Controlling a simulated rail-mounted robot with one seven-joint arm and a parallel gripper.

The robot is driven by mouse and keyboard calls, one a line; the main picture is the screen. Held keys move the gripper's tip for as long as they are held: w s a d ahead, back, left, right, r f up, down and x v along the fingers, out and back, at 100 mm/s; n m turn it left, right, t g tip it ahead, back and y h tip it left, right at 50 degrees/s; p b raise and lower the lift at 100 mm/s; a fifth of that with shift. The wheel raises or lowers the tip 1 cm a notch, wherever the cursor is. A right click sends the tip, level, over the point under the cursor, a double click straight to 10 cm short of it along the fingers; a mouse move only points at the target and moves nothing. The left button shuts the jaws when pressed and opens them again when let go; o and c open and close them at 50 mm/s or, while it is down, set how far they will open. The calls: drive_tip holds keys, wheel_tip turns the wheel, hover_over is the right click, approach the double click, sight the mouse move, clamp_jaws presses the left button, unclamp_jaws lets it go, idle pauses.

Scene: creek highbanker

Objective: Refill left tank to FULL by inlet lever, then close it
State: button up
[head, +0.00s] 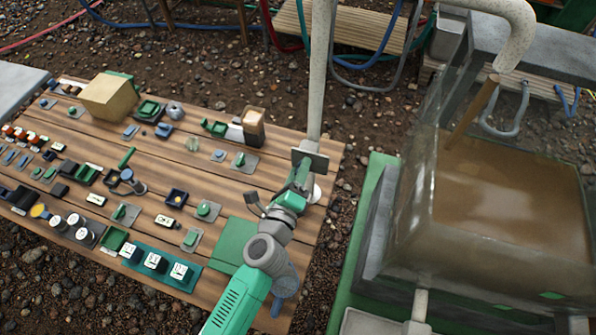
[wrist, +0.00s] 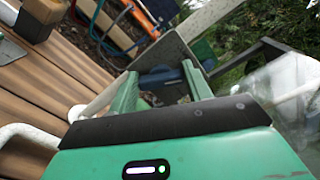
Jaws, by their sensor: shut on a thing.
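A clear-walled tank (head: 415,190) stands at the right in the head view, holding brown water (head: 510,205) with its surface below the rim. I cannot read any FULL mark. A pale upright pipe (head: 318,70) rises at the bench's right edge, with a grey plate (head: 310,160) low on it. My gripper (head: 303,168) is at this plate, its fingertips partly hidden. In the wrist view, my green fingers (wrist: 160,85) are shut on a dark blue bar (wrist: 162,76), apparently the inlet lever's handle, in front of the grey plate (wrist: 182,50). The lever's angle is unclear.
A plank bench (head: 150,150) carries many small switches and buttons, a tan block (head: 108,97) and green boxes. Gravel ground lies around, with hoses behind.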

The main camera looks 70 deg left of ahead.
drive_tip(key=o, duration=1)
drive_tip(key=b+v, duration=0.2)
drive_tip(key=v, duration=0.5)
drive_tip(key=shift+s+d, duration=0.25)
drive_tip(key=shift+d, duration=0.05)
drive_tip(key=b+v, duration=0.6)
drive_tip(key=v, duration=0.6)
drive_tip(key=shift+b, duration=0.3)
